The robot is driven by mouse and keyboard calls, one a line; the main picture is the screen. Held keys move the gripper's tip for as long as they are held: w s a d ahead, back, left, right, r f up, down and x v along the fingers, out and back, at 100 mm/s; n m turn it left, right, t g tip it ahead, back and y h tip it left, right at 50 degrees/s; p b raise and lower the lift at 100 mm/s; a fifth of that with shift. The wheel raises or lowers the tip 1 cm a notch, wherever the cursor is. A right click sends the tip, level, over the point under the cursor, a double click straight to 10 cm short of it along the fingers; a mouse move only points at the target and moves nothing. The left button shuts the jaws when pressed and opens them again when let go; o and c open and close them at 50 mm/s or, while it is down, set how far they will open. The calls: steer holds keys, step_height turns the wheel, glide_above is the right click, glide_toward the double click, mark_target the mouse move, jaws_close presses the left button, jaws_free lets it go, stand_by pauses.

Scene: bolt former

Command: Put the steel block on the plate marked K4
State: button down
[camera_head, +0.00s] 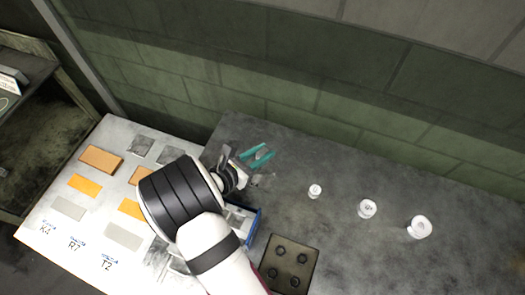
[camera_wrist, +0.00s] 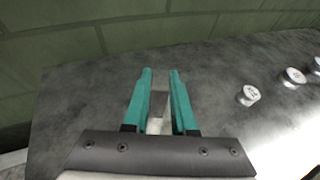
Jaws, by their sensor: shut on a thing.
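My gripper (camera_head: 262,154) has teal fingers and is held over the dark table, near its far edge. In the wrist view, the gripper (camera_wrist: 160,72) is shut on a small grey steel block (camera_wrist: 158,103), which sits between the fingers. In the head view the block is hard to make out. On the white board at the left, a label (camera_head: 47,228) reads like K4, with a grey plate (camera_head: 68,208) close above it. Labels like R7 (camera_head: 75,243) and T2 (camera_head: 107,263) stand beside it. My arm hides part of the board.
The board also bears orange plates (camera_head: 84,185), a thicker orange-brown piece (camera_head: 101,159) and dark grey squares (camera_head: 141,146). Several white round pieces (camera_head: 367,209) stand on the table at the right. A dark plate with knobs (camera_head: 289,262) lies in front, beside a blue-edged tray (camera_head: 254,226).

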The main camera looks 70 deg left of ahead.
steer(key=c, duration=0.7)
jaws_free()
steer(key=shift+f, duration=0.1)
